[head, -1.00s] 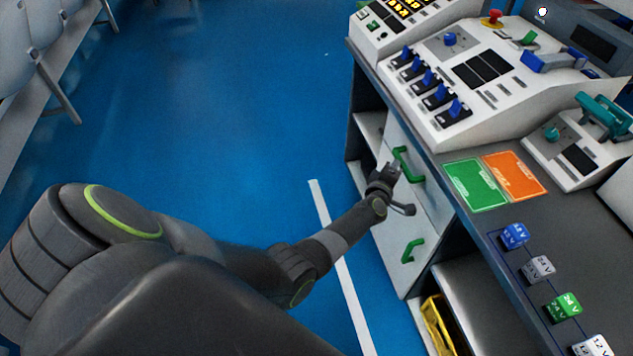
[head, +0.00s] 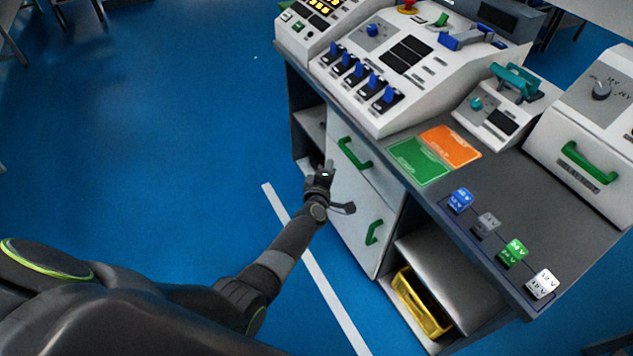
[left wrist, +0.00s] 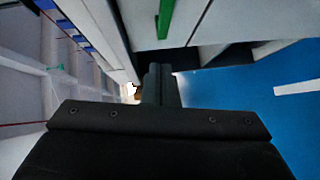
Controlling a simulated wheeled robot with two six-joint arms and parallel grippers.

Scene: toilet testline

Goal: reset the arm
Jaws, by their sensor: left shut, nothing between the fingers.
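My left arm reaches in from the lower left of the head view. Its left gripper (head: 324,172) is in front of the white cabinet fronts, close to the upper green handle (head: 354,154) and above the lower green handle (head: 374,232). The gripper is shut and empty. In the left wrist view the gripper's dark fingers (left wrist: 158,82) are together, and a green handle (left wrist: 166,18) shows above them, apart from them. My right gripper is not in view.
The workbench (head: 560,226) carries control panels, a green card (head: 419,161), an orange card (head: 450,145) and several coloured cubes. A yellow box (head: 422,303) sits in the lower open shelf. The blue floor (head: 170,140) to the left is clear.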

